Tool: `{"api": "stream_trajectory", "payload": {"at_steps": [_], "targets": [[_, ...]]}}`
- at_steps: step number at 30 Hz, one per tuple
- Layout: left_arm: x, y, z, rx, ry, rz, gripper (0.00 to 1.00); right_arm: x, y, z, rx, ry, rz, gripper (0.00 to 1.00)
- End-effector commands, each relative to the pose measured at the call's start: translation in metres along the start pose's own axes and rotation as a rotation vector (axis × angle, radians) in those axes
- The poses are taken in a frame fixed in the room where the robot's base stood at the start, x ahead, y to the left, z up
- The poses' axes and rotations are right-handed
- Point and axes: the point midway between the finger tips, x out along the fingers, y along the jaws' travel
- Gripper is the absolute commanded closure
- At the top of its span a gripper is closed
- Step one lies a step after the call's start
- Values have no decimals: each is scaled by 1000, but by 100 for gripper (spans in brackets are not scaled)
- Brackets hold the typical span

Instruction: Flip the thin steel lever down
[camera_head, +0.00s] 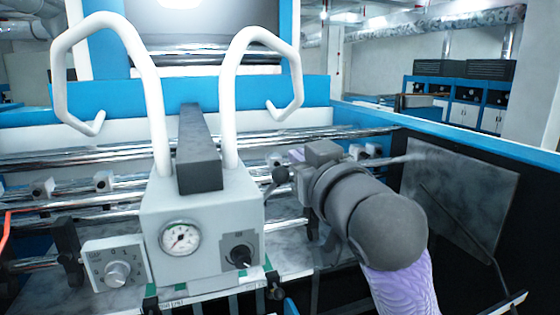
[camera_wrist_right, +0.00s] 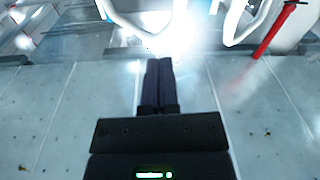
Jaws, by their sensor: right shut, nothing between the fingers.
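My right gripper (camera_head: 297,156) reaches in from the lower right in the head view, just right of the grey control box (camera_head: 200,225). My own wrist hides much of it. In the right wrist view its two dark fingers (camera_wrist_right: 158,82) are together, with nothing between them. A thin, shiny rod (camera_head: 397,159) shows right of my wrist in the head view. I cannot tell whether it is the thin steel lever, and I cannot make out any contact with the gripper. My left gripper is not in view.
Steel rollers (camera_head: 100,155) run across behind. A blue-edged side wall with a grey panel (camera_head: 465,190) stands at right. The right wrist view shows a red bar (camera_wrist_right: 274,32).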

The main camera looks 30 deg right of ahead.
Motion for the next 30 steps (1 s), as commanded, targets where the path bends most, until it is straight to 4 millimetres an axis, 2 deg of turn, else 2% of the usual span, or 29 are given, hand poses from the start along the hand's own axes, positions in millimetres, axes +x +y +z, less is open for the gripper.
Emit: {"api": "stream_trajectory", "payload": {"at_steps": [2, 6, 10, 17, 19, 22, 30], "targets": [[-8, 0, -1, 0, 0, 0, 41, 5, 0, -3, 1, -5, 0, 100], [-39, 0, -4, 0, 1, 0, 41, 24, 1, -7, 1, -12, -1, 100], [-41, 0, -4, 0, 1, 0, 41, 53, 0, -2, -1, -6, 1, 100], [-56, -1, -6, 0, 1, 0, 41, 102, 0, -2, -1, -5, 1, 100], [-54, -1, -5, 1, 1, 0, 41, 96, 0, 15, -3, -8, -1, 100], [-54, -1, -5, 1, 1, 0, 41, 91, 0, 28, -2, -6, -1, 100], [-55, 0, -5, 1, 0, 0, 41, 86, 0, 39, -2, -2, -1, 100]]}}
